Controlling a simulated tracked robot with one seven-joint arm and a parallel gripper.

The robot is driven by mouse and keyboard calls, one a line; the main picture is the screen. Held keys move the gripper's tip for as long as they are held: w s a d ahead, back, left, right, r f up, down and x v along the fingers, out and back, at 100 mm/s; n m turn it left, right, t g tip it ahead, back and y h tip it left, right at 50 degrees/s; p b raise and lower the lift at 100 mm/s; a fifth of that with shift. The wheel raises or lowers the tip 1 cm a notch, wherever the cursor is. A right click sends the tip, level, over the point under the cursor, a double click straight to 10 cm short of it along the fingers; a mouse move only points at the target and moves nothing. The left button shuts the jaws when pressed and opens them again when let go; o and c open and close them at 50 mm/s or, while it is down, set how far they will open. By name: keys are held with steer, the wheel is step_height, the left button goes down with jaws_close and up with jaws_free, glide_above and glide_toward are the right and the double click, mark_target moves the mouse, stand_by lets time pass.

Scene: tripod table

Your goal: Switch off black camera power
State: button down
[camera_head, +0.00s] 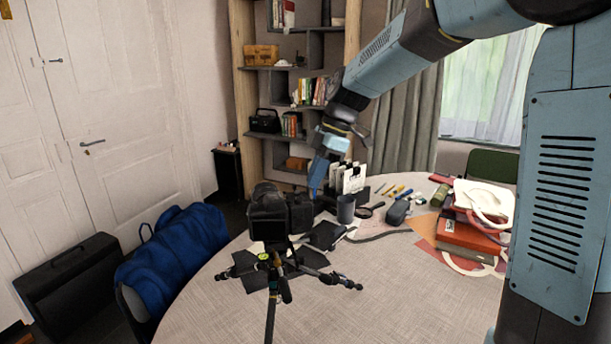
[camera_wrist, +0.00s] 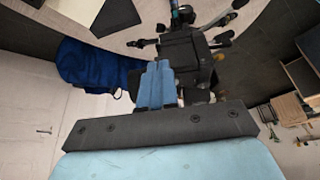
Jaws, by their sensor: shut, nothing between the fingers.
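The black camera (camera_head: 268,214) sits on a tripod (camera_head: 272,275) that stands on the round table (camera_head: 200,310). Its lens side points to the right in the head view. My gripper (camera_head: 316,186) hangs above and to the right of the camera, with its blue fingers pointing down. In the wrist view the blue fingers (camera_wrist: 157,72) are together, with nothing between them, and the black camera (camera_wrist: 182,48) lies just beyond them. They overlap it in the picture; I cannot tell whether they touch. The power switch is too small to make out.
A blue bag (camera_head: 172,250) is at the left. The front of the table is clear. A shelf (camera_head: 290,68) stands behind.

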steer(key=d+v, duration=0.1)
steer(key=v, duration=0.9)
steer(key=shift+w+d, duration=0.2)
steer(key=shift+d, duration=0.2)
steer(key=s+d+f+m+t+h, duration=0.2)
steer(key=s+d+m+t, duration=0.1)
steer(key=s+d+m, duration=0.5)
steer(key=s+d+f+m+t+h, duration=0.2)
steer(key=s+d+m, duration=0.7)
steer(key=s+m, duration=0.5)
steer(key=shift+s+f+t, duration=0.8)
steer(key=shift+s+t, duration=0.3)
steer(key=shift+s, duration=0.75)
